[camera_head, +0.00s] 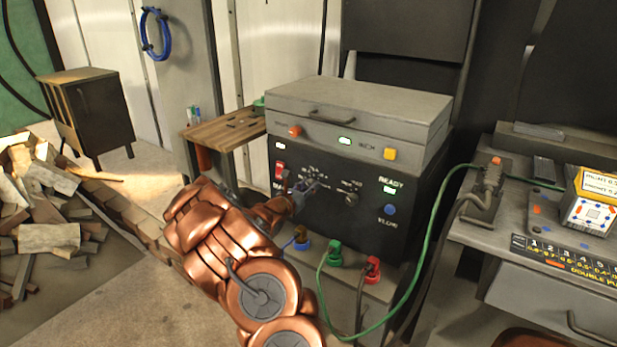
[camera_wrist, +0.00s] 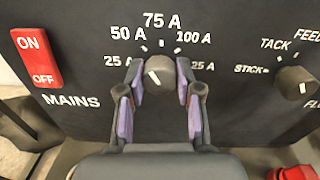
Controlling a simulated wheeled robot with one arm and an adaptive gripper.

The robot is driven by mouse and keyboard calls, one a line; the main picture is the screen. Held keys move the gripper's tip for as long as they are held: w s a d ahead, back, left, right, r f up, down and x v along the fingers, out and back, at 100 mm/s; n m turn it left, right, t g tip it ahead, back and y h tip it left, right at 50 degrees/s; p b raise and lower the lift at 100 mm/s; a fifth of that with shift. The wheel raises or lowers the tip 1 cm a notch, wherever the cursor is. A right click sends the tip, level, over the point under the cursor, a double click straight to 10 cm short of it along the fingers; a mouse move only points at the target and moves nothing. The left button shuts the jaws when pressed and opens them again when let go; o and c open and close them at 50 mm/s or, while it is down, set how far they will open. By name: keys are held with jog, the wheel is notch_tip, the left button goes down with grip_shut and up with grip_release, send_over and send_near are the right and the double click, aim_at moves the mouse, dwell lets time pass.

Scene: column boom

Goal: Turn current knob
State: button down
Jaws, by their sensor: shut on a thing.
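The current knob (camera_wrist: 159,74) is a grey round knob on the dark front panel, ringed by labels from 25 A at left through 50, 75 and 100 A to a partly hidden label at right. Its white line slants from upper left to lower right. My gripper (camera_wrist: 159,84) has its purple-padded fingers on the knob's left and right sides, shut on it. In the head view my gripper (camera_head: 304,190) reaches the welding machine's panel (camera_head: 385,232) from the left and hides the current knob there.
A mode knob (camera_wrist: 297,83) sits right of the current knob. The red MAINS switch (camera_wrist: 36,57) is at left. Green (camera_head: 335,252) and red (camera_head: 372,268) plugs with cables stick out below the panel. A workbench (camera_head: 520,262) stands at right.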

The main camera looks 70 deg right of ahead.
jog(key=shift+n+p, duration=1)
jog(key=shift+n, duration=0.2)
jog(key=c, duration=0.8)
grip_release()
jog(key=shift+o, duration=0.2)
jog(key=w+a, duration=0.2)
jog(key=a, duration=1)
jog(key=shift+w+r, duration=0.15)
jog(key=shift+d, duration=0.1)
